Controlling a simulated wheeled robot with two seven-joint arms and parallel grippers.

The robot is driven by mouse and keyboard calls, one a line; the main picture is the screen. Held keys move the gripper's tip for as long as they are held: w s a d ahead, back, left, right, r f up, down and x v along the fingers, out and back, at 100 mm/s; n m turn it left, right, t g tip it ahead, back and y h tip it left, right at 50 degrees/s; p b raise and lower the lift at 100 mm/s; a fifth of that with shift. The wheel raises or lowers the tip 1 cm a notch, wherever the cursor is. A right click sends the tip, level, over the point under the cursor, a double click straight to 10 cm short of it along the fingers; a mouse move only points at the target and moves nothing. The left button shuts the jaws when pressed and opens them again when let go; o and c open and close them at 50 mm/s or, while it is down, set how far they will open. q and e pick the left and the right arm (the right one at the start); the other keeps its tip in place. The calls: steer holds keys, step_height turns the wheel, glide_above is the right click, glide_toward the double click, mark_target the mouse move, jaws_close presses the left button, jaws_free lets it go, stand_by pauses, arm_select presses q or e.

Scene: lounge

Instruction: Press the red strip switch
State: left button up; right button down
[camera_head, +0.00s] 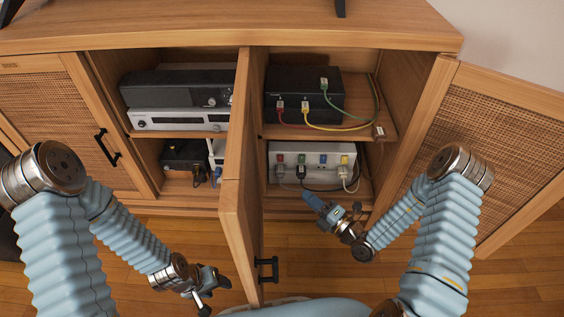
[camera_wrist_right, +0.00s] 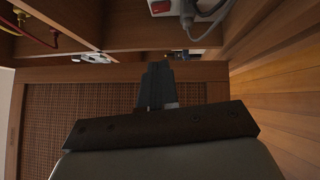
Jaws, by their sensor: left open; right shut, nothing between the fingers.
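The white power strip (camera_head: 333,171) lies on the lower right shelf of the open cabinet. It carries a row of coloured switches. In the right wrist view a red switch (camera_wrist_right: 160,6) shows at the top edge, on a cut-off white part of the strip. My right gripper (camera_head: 311,199) is shut and empty, in front of and below the strip, apart from it. Its shut fingers (camera_wrist_right: 157,85) also show in the wrist view. My left gripper (camera_head: 216,286) is open and empty, low left of the open door.
The open middle door (camera_head: 236,229) stands between my arms. The right rattan door (camera_head: 483,140) is swung open. Plugs and cables (camera_head: 346,180) hang at the strip's front. A black box (camera_head: 290,90) with coloured cables sits on the shelf above.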

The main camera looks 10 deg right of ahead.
steer(key=shift+w+d+m, duration=0.25)
steer(key=shift+d+m, duration=0.05)
glide_toward(279, 158)
steer(key=s+a+x, duration=0.1)
steer(key=x, duration=0.4)
steer(key=shift+w+d+b, duration=0.25)
steer(key=shift+w+b, duration=0.2)
steer(key=shift+w, duration=0.35)
